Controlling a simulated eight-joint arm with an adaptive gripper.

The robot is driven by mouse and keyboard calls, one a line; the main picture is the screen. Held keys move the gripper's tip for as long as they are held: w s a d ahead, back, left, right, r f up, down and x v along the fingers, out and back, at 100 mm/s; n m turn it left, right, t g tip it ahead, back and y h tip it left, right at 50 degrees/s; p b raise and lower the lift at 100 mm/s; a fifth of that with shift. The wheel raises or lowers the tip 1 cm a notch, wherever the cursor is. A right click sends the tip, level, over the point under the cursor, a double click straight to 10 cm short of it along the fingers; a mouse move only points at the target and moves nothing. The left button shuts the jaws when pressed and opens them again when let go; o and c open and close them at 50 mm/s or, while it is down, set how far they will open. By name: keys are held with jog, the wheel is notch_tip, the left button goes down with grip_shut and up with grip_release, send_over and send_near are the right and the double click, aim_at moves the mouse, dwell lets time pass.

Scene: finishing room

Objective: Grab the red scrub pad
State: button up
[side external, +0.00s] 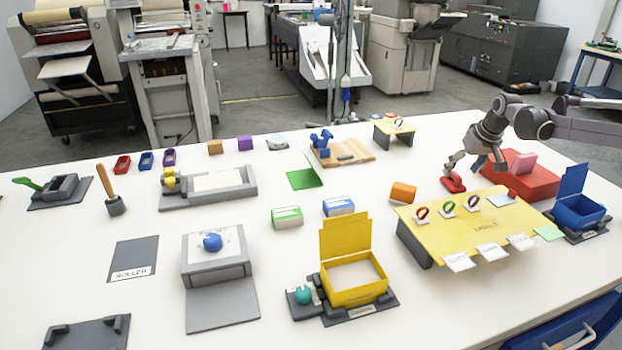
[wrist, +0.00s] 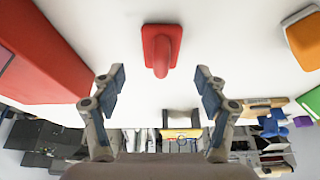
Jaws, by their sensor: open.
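The red scrub pad (side external: 453,184) lies on the white table, left of the large red block in the side view. In the wrist view the red scrub pad (wrist: 161,48) shows a flat base with a raised grip, centred ahead of the fingers. My gripper (side external: 477,165) is open and empty, low over the table by the pad. In the wrist view my gripper (wrist: 160,78) has its two blue-padded fingers spread wide, with the pad beyond their tips. One finger overlaps the pad's far edge in the side view; I cannot tell whether they touch.
A large red block (side external: 530,186) with a pink block (side external: 523,162) on top stands close right of my gripper. A yellow raised board (side external: 475,235) with several rings and labels stands in front. An orange block (side external: 403,192) lies left of the pad, with bare table between.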

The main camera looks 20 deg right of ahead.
aim_at(458, 174)
jog(key=shift+x, duration=1.7)
jog(key=shift+a, duration=0.1)
jog(key=c, duration=1.2)
jog(key=shift+c, duration=0.3)
